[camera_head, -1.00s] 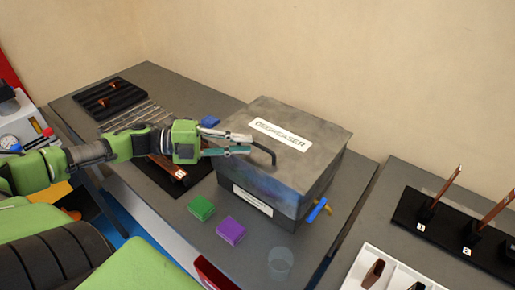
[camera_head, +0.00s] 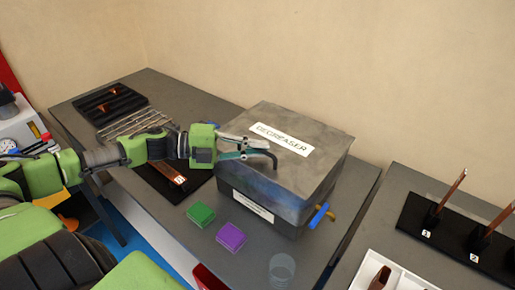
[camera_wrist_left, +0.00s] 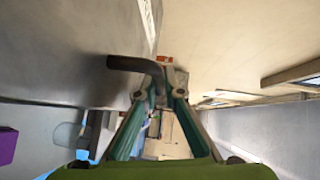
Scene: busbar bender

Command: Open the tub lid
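The grey metal tub (camera_head: 290,219) stands on the dark bench with its lid (camera_head: 318,165), labelled DEGREASER, on top. No gap under the lid is clear to see. A dark bent handle (camera_head: 262,153) sits at the lid's left side; it also shows in the left wrist view (camera_wrist_left: 130,63). My left gripper (camera_head: 261,147) reaches in from the left at the handle. In the left wrist view its teal fingers (camera_wrist_left: 166,80) are close together, with the handle's end between them. My right gripper is out of view.
A green block (camera_head: 201,214), a purple block (camera_head: 231,236) and a clear cup (camera_head: 282,268) stand in front of the tub. A blue-handled valve (camera_head: 318,216) juts from its right side. A black tray (camera_head: 110,102) and wire rack (camera_head: 133,124) lie at the back left.

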